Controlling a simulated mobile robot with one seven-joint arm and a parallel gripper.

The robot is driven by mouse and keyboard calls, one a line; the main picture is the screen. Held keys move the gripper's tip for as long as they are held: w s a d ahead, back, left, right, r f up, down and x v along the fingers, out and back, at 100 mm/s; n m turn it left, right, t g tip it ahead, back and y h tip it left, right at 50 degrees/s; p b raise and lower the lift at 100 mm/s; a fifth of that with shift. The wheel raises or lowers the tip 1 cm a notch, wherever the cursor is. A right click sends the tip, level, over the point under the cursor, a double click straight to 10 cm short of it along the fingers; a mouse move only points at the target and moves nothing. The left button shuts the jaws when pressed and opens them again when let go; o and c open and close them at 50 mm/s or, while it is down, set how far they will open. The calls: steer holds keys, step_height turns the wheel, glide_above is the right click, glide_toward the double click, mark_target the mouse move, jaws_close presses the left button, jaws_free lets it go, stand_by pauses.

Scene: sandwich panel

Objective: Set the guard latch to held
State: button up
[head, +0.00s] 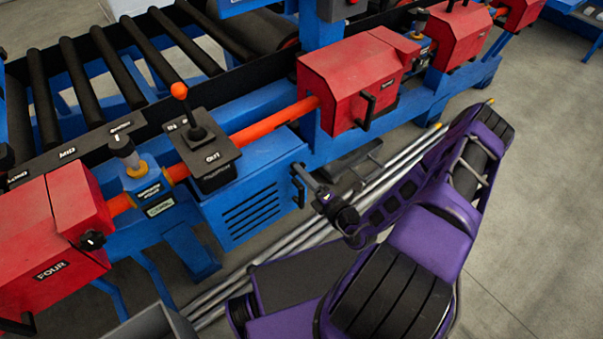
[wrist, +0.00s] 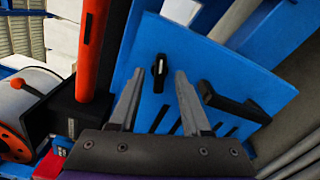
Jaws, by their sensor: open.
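A small black latch (wrist: 160,68) with a white mark sits on a blue panel (wrist: 205,62) in the wrist view. It lies roughly lengthwise in the picture. I take it for the guard latch; any held label is not readable. My gripper (wrist: 160,75) is open, its two grey fingertips on either side of the latch in the picture. I cannot tell whether they touch it. In the head view my gripper (head: 310,182) is at the right end of the blue vented box (head: 225,205), and I cannot clearly pick out the latch there.
A black bar handle (wrist: 232,102) stands out from the panel right of my fingers. An orange pipe (head: 270,125) and a black lever box marked OUT (head: 205,160) are close by. Red housings (head: 350,80) line the machine. Grey rods (head: 400,150) lie along its floor side.

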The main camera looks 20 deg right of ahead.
steer(key=shift+w+a, duration=0.15)
steer(key=shift+w, duration=0.4)
jaws_close()
